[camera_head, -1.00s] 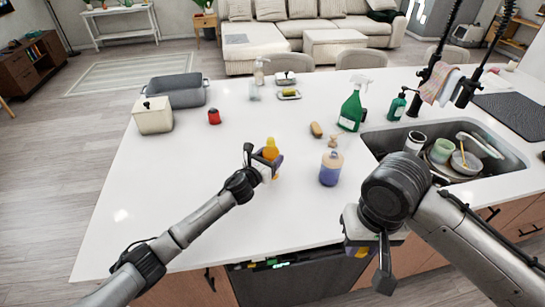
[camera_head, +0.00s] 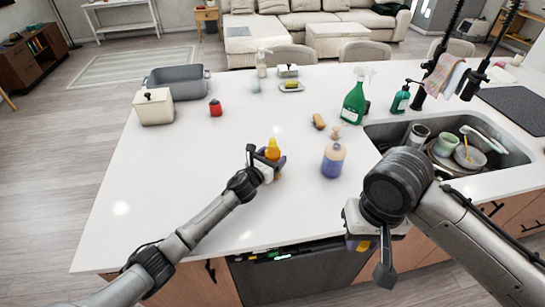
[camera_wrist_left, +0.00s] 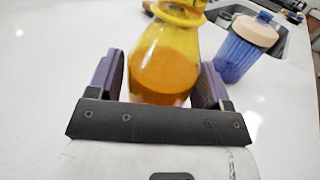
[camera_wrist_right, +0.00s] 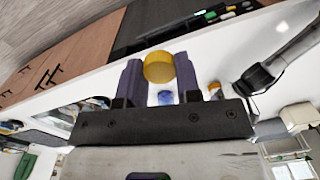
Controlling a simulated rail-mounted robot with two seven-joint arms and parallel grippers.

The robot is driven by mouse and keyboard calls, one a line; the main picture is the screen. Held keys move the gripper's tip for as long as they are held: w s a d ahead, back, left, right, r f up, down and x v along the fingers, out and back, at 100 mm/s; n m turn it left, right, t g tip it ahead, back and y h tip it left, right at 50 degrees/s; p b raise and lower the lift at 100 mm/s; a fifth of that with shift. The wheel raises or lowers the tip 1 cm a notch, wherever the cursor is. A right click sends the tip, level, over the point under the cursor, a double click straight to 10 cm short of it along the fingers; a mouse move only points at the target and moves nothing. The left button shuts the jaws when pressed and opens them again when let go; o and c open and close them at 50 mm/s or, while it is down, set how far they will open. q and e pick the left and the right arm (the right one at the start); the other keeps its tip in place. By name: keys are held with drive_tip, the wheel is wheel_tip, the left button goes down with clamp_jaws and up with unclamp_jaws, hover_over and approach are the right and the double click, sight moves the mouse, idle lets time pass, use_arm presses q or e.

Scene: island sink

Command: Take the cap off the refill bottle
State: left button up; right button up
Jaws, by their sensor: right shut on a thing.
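The refill bottle (camera_head: 272,150) has orange liquid and a yellow neck with a collar. It is on the counter left of the blue pump bottle, and its top is cut off in the left wrist view (camera_wrist_left: 165,70). My left gripper (camera_head: 266,160) has its purple fingers on both sides of the bottle, with a thin gap showing at the left finger, so it looks open around it. My right gripper (camera_wrist_right: 158,75) is shut on a round yellow cap (camera_wrist_right: 159,66), near the counter's front edge and apart from the bottle.
The blue pump bottle (camera_head: 332,160) stands right of the refill bottle. The sink (camera_head: 495,158) with dishes is at the right. The counter's left middle is clear.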

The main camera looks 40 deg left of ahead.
use_arm(q)
drive_tip(key=shift+o, duration=1)
